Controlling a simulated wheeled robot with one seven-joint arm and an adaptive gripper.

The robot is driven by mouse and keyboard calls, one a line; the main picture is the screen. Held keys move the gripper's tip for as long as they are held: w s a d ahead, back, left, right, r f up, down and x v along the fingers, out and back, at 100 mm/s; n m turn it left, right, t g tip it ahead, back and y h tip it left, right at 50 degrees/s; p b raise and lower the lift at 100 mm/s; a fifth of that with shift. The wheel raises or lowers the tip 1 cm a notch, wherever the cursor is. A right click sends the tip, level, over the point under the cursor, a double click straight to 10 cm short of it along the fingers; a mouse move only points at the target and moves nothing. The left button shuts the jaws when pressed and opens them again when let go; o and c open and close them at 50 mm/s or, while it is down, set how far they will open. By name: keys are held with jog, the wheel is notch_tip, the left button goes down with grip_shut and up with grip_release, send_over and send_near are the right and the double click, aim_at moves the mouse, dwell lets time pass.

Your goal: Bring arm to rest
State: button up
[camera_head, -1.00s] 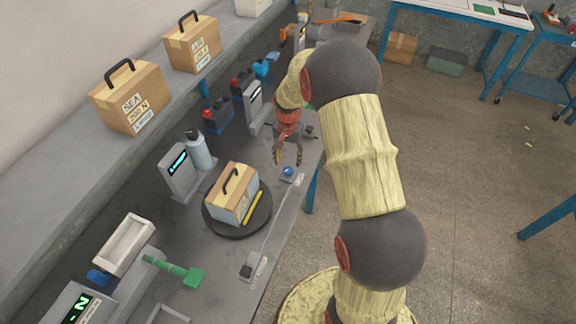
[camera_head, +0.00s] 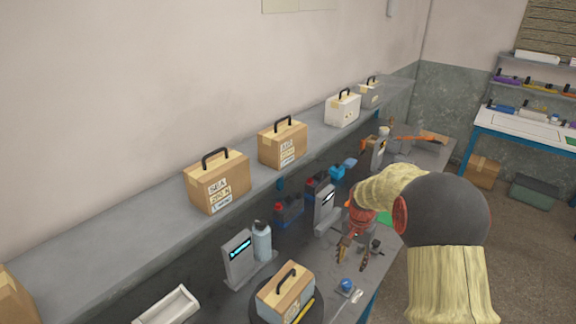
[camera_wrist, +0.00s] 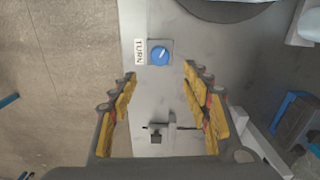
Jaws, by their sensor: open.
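My gripper (camera_head: 354,250) hangs over the grey workbench (camera_head: 205,288) near its front edge. In the wrist view my gripper (camera_wrist: 160,82) is open, with nothing between its fingers. A blue knob (camera_wrist: 159,55) beside a label reading TURN lies just beyond the fingertips in that view. The same blue knob (camera_head: 346,285) shows in the head view, below and apart from the fingers. My arm reaches in from the right with yellowish covers and dark joints.
A tan box with a black handle (camera_head: 286,292) stands on a dark round plate by the bench front. A bottle (camera_head: 262,241) and a grey display unit (camera_head: 238,257) stand behind it. Handled boxes (camera_head: 217,182) line the shelf. Floor (camera_wrist: 60,70) is clear beside the bench.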

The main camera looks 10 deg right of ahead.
jog(key=s+a+r+n+t, duration=0.2)
jog(key=s+a+r, duration=0.3)
jog(key=s+r, duration=0.3)
jog(key=s+a+r+n+t, duration=0.1)
jog(key=s+a+r+n, duration=0.3)
jog(key=s+a+r, duration=0.2)
jog(key=s+a+r+n+t, duration=0.2)
jog(key=s+a+r, duration=0.3)
jog(key=s+r, duration=0.5)
jog(key=s+n, duration=0.1)
jog(key=s, duration=0.2)
jog(key=shift+s+a+n+t, duration=0.25)
jog(key=shift+s+n+t, duration=0.05)
dwell(1.2)
